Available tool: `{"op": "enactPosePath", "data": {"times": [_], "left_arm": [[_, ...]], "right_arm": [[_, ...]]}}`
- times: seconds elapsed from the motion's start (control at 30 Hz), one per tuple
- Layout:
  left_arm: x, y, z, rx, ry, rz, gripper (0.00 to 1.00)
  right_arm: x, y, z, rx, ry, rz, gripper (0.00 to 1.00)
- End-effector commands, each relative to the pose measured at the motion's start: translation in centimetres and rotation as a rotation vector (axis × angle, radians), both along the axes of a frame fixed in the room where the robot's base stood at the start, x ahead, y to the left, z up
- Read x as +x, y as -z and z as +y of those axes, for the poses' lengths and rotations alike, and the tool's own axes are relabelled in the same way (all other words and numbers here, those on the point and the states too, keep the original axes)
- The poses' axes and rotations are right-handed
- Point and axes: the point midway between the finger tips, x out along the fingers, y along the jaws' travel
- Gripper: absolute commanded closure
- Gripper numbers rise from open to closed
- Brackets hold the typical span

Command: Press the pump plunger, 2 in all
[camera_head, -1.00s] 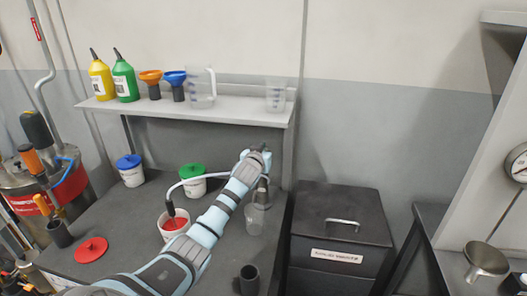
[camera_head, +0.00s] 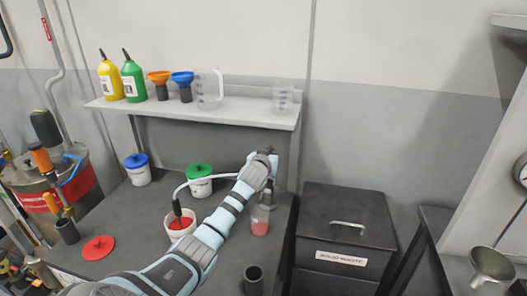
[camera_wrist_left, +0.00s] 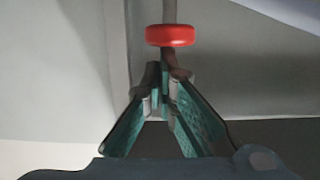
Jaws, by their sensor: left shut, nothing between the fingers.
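My left gripper (camera_head: 266,186) points down near the back right of the grey bench, shut and empty. In the left wrist view its closed fingers (camera_wrist_left: 166,78) are just short of a red round knob on a rod, the pump plunger (camera_wrist_left: 170,36); I cannot tell whether they touch it. In the head view my arm hides the plunger. A clear jar (camera_head: 260,222) below the gripper holds red liquid. A white tube (camera_head: 206,178) runs from behind my forearm to a white bucket of red liquid (camera_head: 178,232). My right gripper is out of view.
White pots with a green lid (camera_head: 200,184) and a blue lid (camera_head: 138,170) stand at the bench's back. A red lid (camera_head: 98,248) and a dark cup (camera_head: 253,280) lie nearer. A shelf (camera_head: 200,112) with bottles, funnels and jugs hangs above.

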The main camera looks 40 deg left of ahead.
Motion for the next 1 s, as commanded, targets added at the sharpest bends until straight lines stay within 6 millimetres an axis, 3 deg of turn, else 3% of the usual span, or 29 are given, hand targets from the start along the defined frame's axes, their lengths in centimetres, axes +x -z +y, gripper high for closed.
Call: {"op": "enactPosePath", "data": {"times": [0.03, 0.3, 0.5, 1.0], "left_arm": [[0.1, -2.6, -0.2, 0.0, 0.003, -0.001, 1.0], [-5.7, -3.0, -3.2, 0.005, 0.004, -0.002, 1.0], [-8.0, -3.6, -4.5, 0.003, 0.002, -0.002, 1.0], [-8.4, -3.8, -4.7, 0.001, 0.002, -0.003, 1.0]], "right_arm": [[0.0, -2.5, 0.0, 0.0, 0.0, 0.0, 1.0], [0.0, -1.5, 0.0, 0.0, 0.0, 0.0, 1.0], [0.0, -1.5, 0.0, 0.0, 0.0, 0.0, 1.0], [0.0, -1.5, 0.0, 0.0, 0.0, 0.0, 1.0]]}}
